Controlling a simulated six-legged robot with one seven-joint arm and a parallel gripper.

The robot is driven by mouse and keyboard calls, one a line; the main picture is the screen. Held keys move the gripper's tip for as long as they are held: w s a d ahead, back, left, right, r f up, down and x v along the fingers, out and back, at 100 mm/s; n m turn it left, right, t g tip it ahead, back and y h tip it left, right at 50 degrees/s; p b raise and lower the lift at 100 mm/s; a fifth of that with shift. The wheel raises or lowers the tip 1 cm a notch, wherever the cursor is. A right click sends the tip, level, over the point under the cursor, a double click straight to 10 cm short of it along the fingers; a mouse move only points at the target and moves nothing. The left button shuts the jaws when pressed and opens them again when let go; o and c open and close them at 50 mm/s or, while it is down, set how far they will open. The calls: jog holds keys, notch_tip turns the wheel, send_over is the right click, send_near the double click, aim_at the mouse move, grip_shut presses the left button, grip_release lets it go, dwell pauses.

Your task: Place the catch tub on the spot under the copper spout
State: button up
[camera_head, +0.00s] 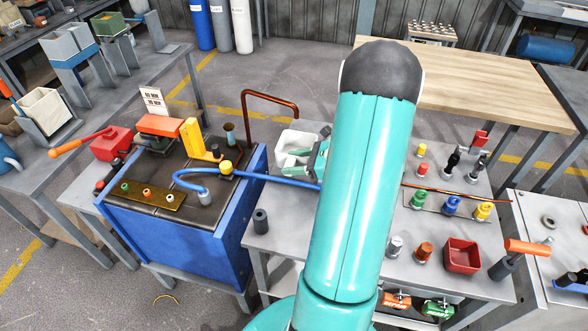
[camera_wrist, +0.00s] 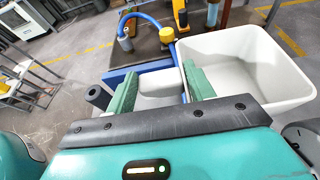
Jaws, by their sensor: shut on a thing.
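The white catch tub (camera_head: 297,145) is beside the blue cabinet in the head view, partly hidden by my arm. In the wrist view the tub (camera_wrist: 255,65) is open-topped and empty, at the right. My gripper (camera_wrist: 160,72) has its two green fingers around a white part at the tub's left side and is shut on it. In the head view my gripper (camera_head: 320,160) shows only in part, at the tub's right side. The copper spout (camera_head: 270,96) rises behind the cabinet and bends over, its end above the tub's far side. The spot under it is not clearly visible.
The blue cabinet (camera_head: 185,225) carries a blue hose (camera_head: 250,175) with a yellow knob, which passes in front of the tub. A dark cylinder (camera_head: 261,220) stands on the grey bench's front left. A red bin (camera_head: 461,256) and several coloured fittings stand right of my arm.

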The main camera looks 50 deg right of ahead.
jog(key=f, duration=0.1)
jog(key=w+d+f, duration=0.2)
jog(key=shift+d+f, duration=0.1)
jog(key=shift+f, duration=0.15)
jog(key=shift+w+f, duration=0.2)
jog(key=shift+f, duration=1.5)
jog(key=shift+d, duration=0.1)
jog(key=o, duration=1)
jog(key=shift+f, duration=0.1)
jog(key=shift+o, duration=0.2)
jog(key=v, duration=1.2)
